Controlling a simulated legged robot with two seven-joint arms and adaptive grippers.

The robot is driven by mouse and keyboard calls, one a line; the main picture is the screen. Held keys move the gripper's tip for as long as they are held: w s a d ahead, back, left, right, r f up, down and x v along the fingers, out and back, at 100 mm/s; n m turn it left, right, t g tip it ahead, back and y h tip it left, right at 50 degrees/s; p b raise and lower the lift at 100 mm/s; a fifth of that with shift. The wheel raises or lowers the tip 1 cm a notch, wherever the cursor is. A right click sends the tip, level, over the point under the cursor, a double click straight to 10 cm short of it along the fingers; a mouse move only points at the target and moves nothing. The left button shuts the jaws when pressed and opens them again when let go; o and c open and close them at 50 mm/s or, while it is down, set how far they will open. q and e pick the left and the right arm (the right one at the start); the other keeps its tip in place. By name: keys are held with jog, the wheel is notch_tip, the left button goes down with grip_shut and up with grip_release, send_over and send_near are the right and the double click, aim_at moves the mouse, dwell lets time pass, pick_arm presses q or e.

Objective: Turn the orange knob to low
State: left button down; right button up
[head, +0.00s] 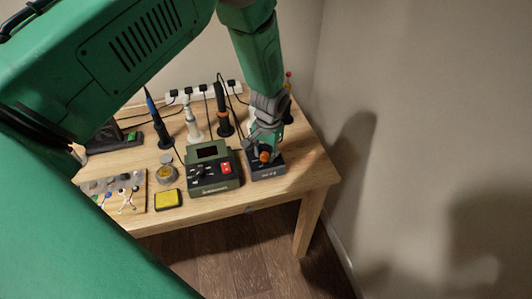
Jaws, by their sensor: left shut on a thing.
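The orange knob (264,157) sits on top of a small dark box (268,172) near the right end of the wooden table. My left gripper (263,149) reaches down from above over this box. Its fingers are shut on the orange knob and partly cover it. The knob's pointer and the setting marks cannot be made out at this size. My right gripper is not in the picture.
A green soldering station (213,172) with a red switch stands just left of the box. A yellow sponge (168,199) and a round tin (166,174) lie further left. Several upright tools and a white power strip (203,93) are behind. The table's right edge (326,170) is close.

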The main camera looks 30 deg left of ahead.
aim_at(269, 154)
pick_arm(q)
jog(key=shift+w+r, duration=0.15)
jog(key=shift+w, duration=0.1)
jog(key=c, duration=1.5)
grip_release()
jog(key=shift+o, duration=1.2)
jog(key=shift+s, duration=0.1)
jog(key=shift+r, duration=0.1)
notch_tip(269, 154, up, 11)
jog(key=shift+d+r, duration=0.2)
jog(key=shift+d, duration=0.15)
